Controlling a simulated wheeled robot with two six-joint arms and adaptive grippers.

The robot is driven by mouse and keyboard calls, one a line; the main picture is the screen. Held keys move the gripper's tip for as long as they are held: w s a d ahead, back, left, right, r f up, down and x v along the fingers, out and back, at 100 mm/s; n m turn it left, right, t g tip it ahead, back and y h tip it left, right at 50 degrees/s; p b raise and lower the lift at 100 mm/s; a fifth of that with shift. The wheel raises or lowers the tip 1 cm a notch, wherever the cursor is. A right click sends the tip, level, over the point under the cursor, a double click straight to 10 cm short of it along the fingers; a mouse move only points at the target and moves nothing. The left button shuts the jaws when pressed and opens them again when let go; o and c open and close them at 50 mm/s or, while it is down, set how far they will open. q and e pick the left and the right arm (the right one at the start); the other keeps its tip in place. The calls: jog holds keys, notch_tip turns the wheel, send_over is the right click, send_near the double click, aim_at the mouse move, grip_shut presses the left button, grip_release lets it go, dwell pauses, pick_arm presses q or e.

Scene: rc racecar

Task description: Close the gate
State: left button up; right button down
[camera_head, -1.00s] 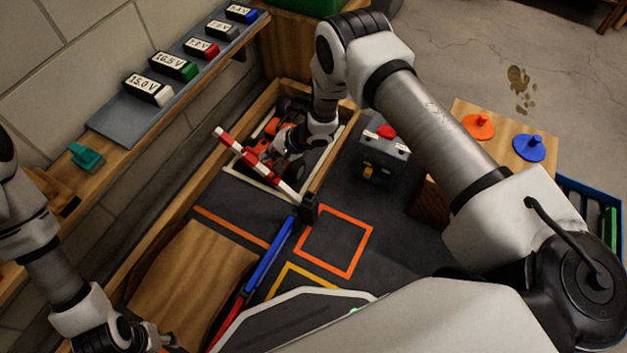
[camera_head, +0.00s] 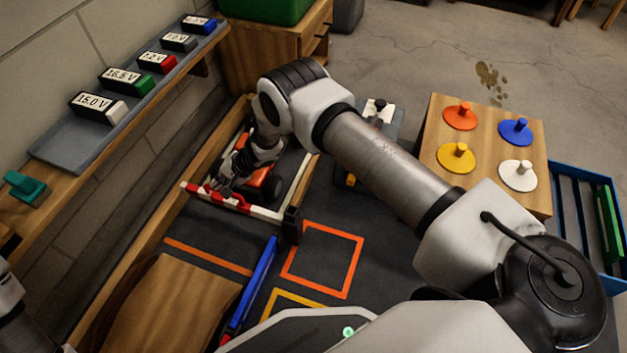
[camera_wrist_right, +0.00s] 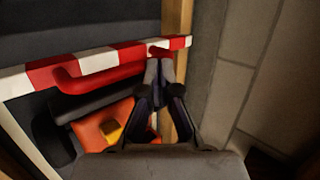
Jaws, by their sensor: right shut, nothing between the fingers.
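The gate is a red-and-white striped bar (camera_head: 240,204) hinged at a black post (camera_head: 292,226). In the head view it lies low and nearly level across the near side of the car's bay. My right gripper (camera_head: 221,188) is shut and empty, close to the bar's free half. In the right wrist view the bar (camera_wrist_right: 97,63) crosses the picture with a red handle (camera_wrist_right: 105,78) along it, and my shut fingertips (camera_wrist_right: 159,62) are at the bar near the handle's end. Whether they touch is unclear.
An orange car (camera_head: 262,183) stands in the bay behind the bar, partly hidden by my right arm. A wooden ramp (camera_head: 170,305) and blue bar (camera_head: 254,278) lie nearer. A battery shelf (camera_head: 70,150) runs along the left wall. A table with colored discs (camera_head: 437,190) stands right.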

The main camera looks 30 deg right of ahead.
dwell(0.6)
jog(key=v, duration=1.2)
